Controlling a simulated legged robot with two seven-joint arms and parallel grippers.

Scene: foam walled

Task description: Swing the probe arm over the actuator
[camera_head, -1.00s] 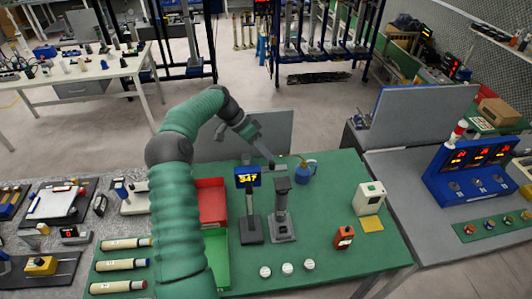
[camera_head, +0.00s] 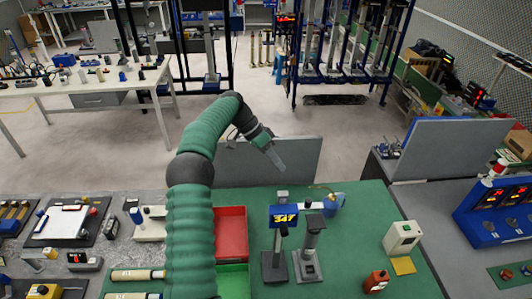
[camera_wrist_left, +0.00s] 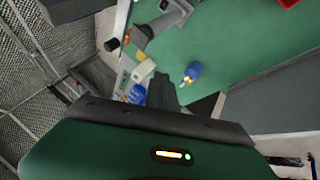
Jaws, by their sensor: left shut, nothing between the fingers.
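My left gripper (camera_head: 277,160) is shut and empty. It hangs in front of the grey panel, beyond and above the bench fixtures. A grey upright stand with a dark base (camera_head: 309,248) stands on the green mat, its column topped by a grey block. Close to its left is a black stand with a blue display (camera_head: 284,217) reading 347. I cannot tell which part is the probe arm or which is the actuator. A blue rounded item (camera_head: 331,203) lies behind the grey stand. It also shows in the left wrist view (camera_wrist_left: 193,71). My right gripper is not visible.
A red tray (camera_head: 231,232) and a green tray lie left of the stands, partly behind my arm. A grey panel (camera_head: 300,152) rises behind the mat.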

